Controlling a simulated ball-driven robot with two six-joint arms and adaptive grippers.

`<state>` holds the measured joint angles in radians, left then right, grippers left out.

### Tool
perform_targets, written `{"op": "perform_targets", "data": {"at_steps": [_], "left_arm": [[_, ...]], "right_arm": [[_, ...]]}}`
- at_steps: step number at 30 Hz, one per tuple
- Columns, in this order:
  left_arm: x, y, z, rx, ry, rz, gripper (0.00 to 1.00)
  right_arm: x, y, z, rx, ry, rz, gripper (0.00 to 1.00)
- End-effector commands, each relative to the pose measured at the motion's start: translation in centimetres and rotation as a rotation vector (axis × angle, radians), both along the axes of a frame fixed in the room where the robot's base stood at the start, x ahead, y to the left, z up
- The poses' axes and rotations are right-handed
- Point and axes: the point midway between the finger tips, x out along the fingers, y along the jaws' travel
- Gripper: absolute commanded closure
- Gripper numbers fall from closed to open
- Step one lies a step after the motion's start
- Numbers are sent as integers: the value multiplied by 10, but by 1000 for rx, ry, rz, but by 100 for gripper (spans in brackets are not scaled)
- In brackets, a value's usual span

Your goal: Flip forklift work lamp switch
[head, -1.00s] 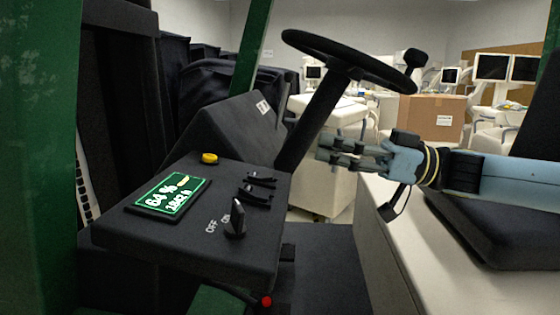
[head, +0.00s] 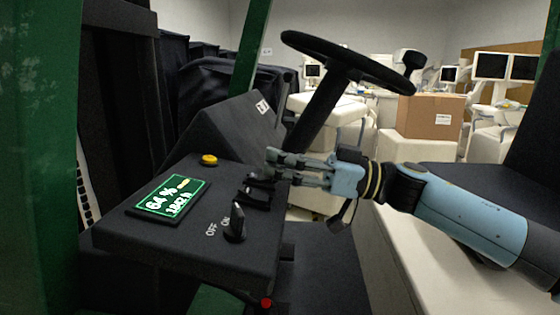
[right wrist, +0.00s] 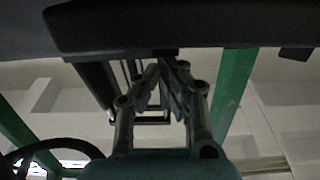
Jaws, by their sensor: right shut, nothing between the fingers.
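The black console (head: 190,230) carries two small black rocker switches near its right edge, a far one (head: 258,183) and a near one (head: 256,198). No lamp label on them is readable. A black rotary knob (head: 236,226) beside OFF and ON lettering stands nearer the front. My right gripper (head: 270,163) is shut and empty, its fingertips at the far rocker and partly covering it; I cannot tell whether they touch. In the right wrist view the closed fingers (right wrist: 167,66) point at the dark console edge (right wrist: 190,25). My left gripper is not in view.
A lit green display (head: 172,196) and a yellow button (head: 209,159) sit on the console. The steering wheel (head: 345,58) and its column rise just behind my gripper. A green post (head: 40,160) stands at left. The seat (head: 520,195) is at right.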

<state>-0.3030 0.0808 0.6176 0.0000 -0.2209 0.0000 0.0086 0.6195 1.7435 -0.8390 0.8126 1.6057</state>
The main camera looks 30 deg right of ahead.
Motion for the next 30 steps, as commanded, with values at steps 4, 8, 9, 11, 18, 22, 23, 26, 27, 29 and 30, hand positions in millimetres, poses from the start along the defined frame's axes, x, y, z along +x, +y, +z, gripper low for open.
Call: {"op": "perform_targets", "data": {"at_steps": [4, 8, 9, 11, 18, 22, 23, 26, 27, 29, 30], "left_arm": [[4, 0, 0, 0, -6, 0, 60], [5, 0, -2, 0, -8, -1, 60], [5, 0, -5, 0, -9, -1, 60], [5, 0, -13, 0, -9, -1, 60], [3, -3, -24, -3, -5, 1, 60], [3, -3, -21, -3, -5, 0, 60], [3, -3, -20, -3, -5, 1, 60], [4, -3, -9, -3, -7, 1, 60], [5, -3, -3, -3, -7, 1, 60], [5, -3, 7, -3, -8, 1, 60], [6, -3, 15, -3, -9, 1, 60]], "right_arm": [[0, 0, 0, 0, 0, 0, 100], [0, 0, -1, 3, -2, 0, 100], [0, 0, -4, 11, -9, 1, 100], [0, 1, -9, 34, -22, 1, 100], [0, 1, -10, 83, -63, 2, 100], [0, 0, -8, 83, -63, 2, 100], [0, 0, -6, 82, -64, 2, 100], [1, -4, 5, 82, -64, 1, 100], [1, -6, 11, 82, -63, 0, 100], [2, -10, 22, 82, -64, -2, 100], [2, -13, 30, 82, -64, -3, 100]]}}
